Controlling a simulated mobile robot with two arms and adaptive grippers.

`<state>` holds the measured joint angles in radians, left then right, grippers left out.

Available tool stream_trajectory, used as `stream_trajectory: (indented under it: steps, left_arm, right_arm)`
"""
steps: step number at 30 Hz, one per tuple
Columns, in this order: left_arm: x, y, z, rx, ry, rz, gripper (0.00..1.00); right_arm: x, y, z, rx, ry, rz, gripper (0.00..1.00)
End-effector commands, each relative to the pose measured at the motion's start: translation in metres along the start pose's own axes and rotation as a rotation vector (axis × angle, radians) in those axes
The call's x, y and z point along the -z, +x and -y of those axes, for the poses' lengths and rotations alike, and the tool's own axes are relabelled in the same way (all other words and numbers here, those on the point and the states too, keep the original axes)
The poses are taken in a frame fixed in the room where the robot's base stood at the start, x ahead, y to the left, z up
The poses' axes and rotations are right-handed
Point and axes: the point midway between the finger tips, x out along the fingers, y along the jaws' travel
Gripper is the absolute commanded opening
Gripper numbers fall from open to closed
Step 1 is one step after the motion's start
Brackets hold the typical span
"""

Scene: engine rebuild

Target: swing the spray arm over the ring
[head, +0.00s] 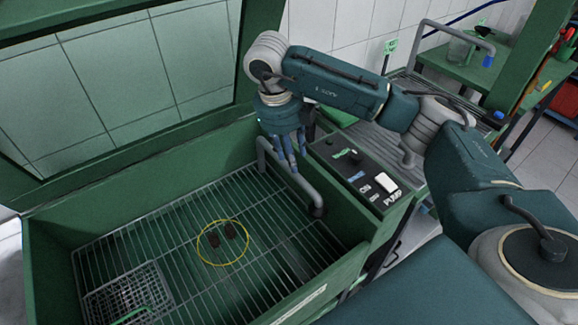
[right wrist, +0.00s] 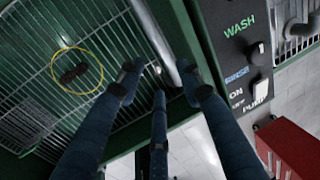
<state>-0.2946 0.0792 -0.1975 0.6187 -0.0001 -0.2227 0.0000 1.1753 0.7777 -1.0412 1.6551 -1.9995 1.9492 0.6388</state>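The spray arm (head: 300,185) is a grey bent pipe at the right side of the green wash tub. It also shows in the right wrist view (right wrist: 155,38). The yellow ring (head: 222,243) lies on the tub's wire grate, to the left of the spray arm, with two small dark parts (head: 229,231) inside it. It also shows in the right wrist view (right wrist: 77,50). My right gripper (head: 290,155) is at the spray arm's upper part, its fingers pointing down. In the right wrist view its fingers (right wrist: 158,76) are spread, with the pipe between them; contact is unclear. My left gripper is out of view.
A control panel (head: 362,178) with a pump switch is on the tub's right rim, close to my right gripper. A wire basket (head: 128,290) sits at the grate's near left. The raised green lid (head: 262,60) stands behind. The grate between ring and spray arm is clear.

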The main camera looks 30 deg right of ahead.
Motion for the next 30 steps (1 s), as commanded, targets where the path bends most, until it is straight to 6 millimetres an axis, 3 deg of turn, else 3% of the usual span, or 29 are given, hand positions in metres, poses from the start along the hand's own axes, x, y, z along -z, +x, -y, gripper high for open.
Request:
stream_trajectory:
  steps: [3,6,16,21,30]
  left_arm:
    - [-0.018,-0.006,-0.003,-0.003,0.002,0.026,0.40]
    - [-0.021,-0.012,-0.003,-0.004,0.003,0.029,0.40]
    - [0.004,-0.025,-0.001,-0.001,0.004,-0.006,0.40]
    - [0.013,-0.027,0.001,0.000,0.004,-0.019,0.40]
    - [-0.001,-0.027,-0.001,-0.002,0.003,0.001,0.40]
  right_arm:
    - [0.002,0.015,0.001,0.001,0.001,-0.006,0.36]
    - [0.002,0.033,0.001,0.001,0.001,-0.007,0.36]
    - [0.001,0.089,0.000,0.000,0.000,-0.004,0.36]
    - [0.001,0.102,0.000,0.001,0.000,-0.002,0.36]
    - [0.001,0.104,0.000,0.001,0.000,-0.001,0.34]
